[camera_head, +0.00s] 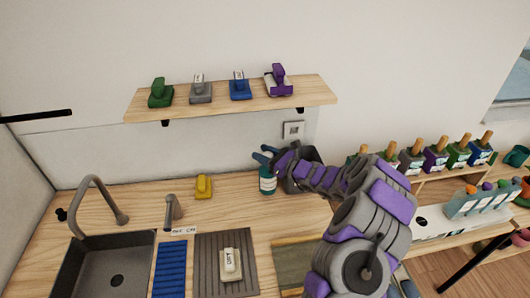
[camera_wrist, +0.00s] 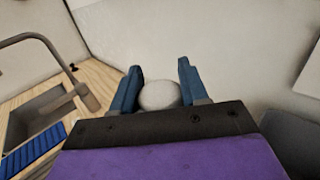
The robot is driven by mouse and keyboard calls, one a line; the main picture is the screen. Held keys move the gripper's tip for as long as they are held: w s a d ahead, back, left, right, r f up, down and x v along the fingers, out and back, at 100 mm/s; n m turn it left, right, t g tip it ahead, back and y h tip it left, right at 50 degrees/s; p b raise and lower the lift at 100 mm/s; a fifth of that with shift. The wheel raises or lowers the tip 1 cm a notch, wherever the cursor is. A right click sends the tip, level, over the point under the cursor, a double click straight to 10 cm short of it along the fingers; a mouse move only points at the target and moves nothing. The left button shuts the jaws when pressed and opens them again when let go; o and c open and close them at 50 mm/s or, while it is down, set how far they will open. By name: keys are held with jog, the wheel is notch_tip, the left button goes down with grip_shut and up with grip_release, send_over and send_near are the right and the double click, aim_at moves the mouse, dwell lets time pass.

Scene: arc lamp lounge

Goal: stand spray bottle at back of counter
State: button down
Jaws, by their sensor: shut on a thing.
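The spray bottle (camera_head: 267,182) is teal with a pale label and stands upright toward the back of the wooden counter (camera_head: 145,200), near the wall. My gripper (camera_head: 264,155) is at the top of the bottle, its blue fingers shut on it. In the wrist view a rounded pale grey top (camera_wrist: 159,95) sits between the two blue fingers of my gripper (camera_wrist: 158,88). My fingers hide part of the bottle's top. I cannot tell whether its base touches the counter.
A dark container (camera_head: 301,178) stands just right of the bottle. A yellow object (camera_head: 204,186) sits to its left, with the sink (camera_head: 105,270) farther left. A shelf (camera_head: 235,103) with several brushes hangs above. Bare counter lies between the yellow object and bottle.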

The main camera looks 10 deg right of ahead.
jog(key=w+f+b, duration=0.1)
jog(key=w+f, duration=0.3)
jog(key=w, duration=0.2)
jog(key=shift+w+d, duration=0.4)
jog(key=shift+d, duration=0.05)
jog(key=c, duration=0.9)
grip_release()
jog(key=o, duration=0.3)
jog(key=shift+d, duration=0.4)
jog(key=shift+f, duration=0.1)
jog(key=p+v, duration=0.1)
jog(key=v, duration=1)
jog(key=shift+s+d, duration=0.1)
jog(key=shift+s, duration=0.25)
